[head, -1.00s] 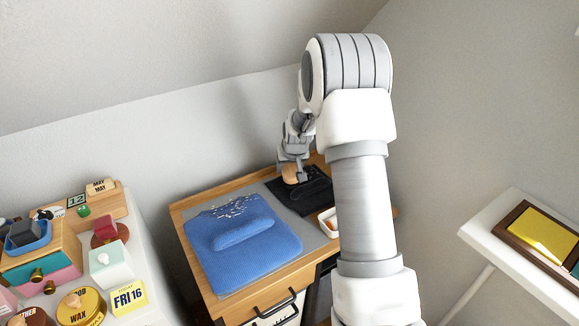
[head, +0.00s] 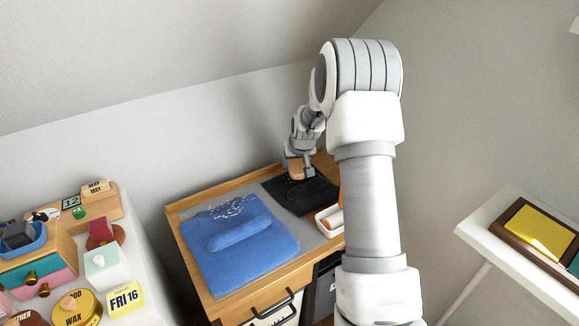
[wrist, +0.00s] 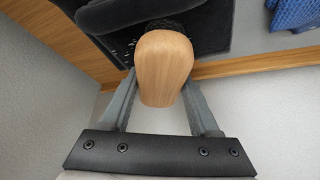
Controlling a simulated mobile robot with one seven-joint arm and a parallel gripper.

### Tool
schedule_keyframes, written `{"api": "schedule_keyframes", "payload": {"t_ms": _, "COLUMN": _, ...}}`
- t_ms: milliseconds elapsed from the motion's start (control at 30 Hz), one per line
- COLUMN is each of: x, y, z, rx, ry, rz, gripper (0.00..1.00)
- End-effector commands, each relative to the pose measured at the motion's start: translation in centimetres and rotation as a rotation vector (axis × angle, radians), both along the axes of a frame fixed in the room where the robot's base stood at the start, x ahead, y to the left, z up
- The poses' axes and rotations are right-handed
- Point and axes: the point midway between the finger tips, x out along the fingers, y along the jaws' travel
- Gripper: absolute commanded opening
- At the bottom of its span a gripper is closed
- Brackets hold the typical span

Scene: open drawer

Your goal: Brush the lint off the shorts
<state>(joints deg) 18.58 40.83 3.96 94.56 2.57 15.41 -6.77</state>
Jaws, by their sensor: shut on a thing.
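My gripper (head: 300,165) is shut on the tan wooden handle of a brush (wrist: 165,68), which stands between its fingers in the wrist view. The brush is over a folded black garment (head: 314,196) at the back right of the wooden desk. The black cloth (wrist: 200,10) fills the top of the wrist view, with a few pale specks beside the handle. The brush's underside is hidden, so I cannot tell whether it touches the cloth. A folded blue garment (head: 240,265) with a raised blue roll lies to the left, with white lint bits (head: 230,208) near its back edge. I cannot tell which garment is the shorts.
A small white dish (head: 328,222) with something orange stands just right of the grey mat (head: 300,240). The wall is close behind the desk (head: 205,198). A crowded white cabinet stands left, and a white shelf with a framed yellow panel (head: 540,235) right.

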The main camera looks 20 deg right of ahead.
Motion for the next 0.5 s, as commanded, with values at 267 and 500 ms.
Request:
{"api": "schedule_keyframes", "payload": {"t_ms": 267, "x": 0.1, "y": -0.9, "z": -0.2, "rx": -0.001, "ry": 0.002, "rz": -0.001, "gripper": 0.18}}
{"api": "schedule_keyframes", "payload": {"t_ms": 500, "x": 0.4, "y": -3.0, "z": -0.4, "rx": -0.001, "ry": 0.003, "rz": -0.002, "gripper": 0.18}}
